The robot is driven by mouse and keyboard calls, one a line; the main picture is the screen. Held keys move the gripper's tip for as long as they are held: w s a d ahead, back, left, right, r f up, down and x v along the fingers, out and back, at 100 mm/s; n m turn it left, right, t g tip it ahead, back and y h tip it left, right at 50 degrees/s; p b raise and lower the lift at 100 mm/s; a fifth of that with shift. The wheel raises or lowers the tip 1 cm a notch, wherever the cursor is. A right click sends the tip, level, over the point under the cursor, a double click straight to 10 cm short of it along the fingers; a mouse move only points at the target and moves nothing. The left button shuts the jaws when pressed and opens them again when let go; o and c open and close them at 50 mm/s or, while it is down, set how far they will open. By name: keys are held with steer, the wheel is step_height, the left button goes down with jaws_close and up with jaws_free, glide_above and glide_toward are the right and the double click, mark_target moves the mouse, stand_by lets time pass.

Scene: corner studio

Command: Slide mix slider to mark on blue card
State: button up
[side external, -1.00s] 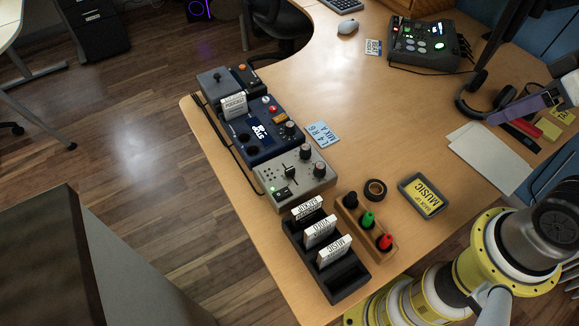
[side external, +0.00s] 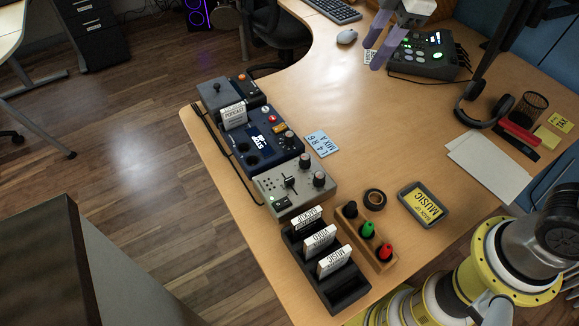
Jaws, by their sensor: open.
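The grey mixer box (side external: 262,186) stands near the desk's left edge, with a black slider knob (side external: 289,181) about mid-slot and two round dark knobs on its right part. The blue card (side external: 321,144) lies flat on the desk just right of the boxes; it reads MIX A, L 4 R 6. My gripper (side external: 371,57) is at the top right of centre, well above and away from the slider. Its two purple-grey fingers are apart, with nothing seen between them. The fine marks along the slider are too small to read.
A navy box (side external: 243,152) adjoins the mixer behind, and a black card rack (side external: 343,284) stands in front. A wooden peg holder (side external: 353,228), tape roll (side external: 374,198) and tray with a yellow card (side external: 405,198) stand to the right. The desk's middle is clear.

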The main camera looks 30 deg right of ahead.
steer(key=w+a+f+n+g, duration=0.25)
steer(key=w+a+f, duration=0.25)
steer(key=a+f, duration=0.4)
steer(key=n+h, duration=0.1)
steer(key=n, duration=0.1)
glide_toward(289, 179)
steer(key=shift+g, duration=0.45)
steer(key=f, duration=0.8)
steer(key=shift+w+f, duration=0.4)
steer(key=shift+c, duration=0.2)
jaws_close()
steer(key=shift+r, duration=0.1)
